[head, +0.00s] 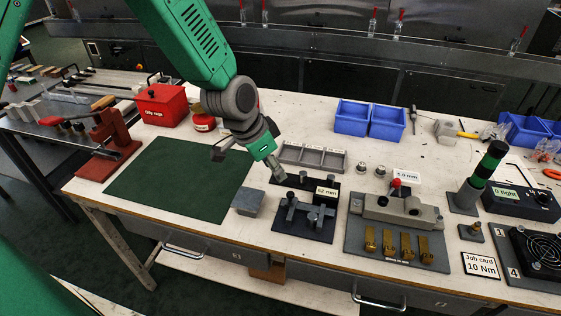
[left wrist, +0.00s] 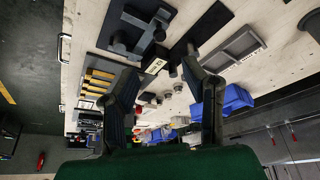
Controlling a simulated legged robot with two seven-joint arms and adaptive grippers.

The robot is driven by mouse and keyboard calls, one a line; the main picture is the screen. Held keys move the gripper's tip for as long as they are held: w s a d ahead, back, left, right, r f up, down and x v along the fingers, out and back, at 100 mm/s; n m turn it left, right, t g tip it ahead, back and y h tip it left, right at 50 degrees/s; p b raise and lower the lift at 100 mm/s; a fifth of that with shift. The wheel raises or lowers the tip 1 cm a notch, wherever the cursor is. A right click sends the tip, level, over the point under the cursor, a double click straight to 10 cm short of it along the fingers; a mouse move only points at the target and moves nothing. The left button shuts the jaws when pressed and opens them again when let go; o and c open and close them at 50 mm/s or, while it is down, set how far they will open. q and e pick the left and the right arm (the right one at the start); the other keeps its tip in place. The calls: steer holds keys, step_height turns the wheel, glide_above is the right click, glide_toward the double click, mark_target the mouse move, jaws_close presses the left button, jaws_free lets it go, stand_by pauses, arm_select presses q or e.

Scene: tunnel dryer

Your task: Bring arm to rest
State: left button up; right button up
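My left arm comes in from the top left of the head view. The fixture plate (left wrist: 118,42) and a grey divided tray (left wrist: 238,45) lie beyond the fingertips. My right gripper shows in neither view.
A red box (head: 161,105) and red press (head: 112,138) stand at the left. Blue bins (head: 370,119) are at the back. A grey fixture with brass pieces (head: 398,240), a green-black post (head: 480,175) and a fan (head: 538,252) fill the right. The mat is clear.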

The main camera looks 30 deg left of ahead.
arm_select(q)
steer(key=s+f+n, duration=0.1)
steer(key=s+f, duration=0.3)
steer(key=s+f+n+g, duration=0.1)
steer(key=s+f, duration=0.3)
steer(key=f, duration=0.1)
steer(key=s+f+n+g+y, duration=0.1)
steer(key=s+f, duration=0.3)
steer(key=f, duration=0.1)
steer(key=shift+s+a, duration=0.2)
steer(key=shift+s, duration=0.2)
steer(key=s+f+n+b, duration=0.1)
steer(key=s+f, duration=0.3)
steer(key=s, duration=0.3)
steer(key=s+f+n+g+y+b, duration=0.1)
steer(key=s+f, duration=0.3)
steer(key=s, duration=0.4)
steer(key=shift+a+f+n, duration=0.3)
steer(key=shift+a+f, duration=0.05)
steer(key=shift+a, duration=0.05)
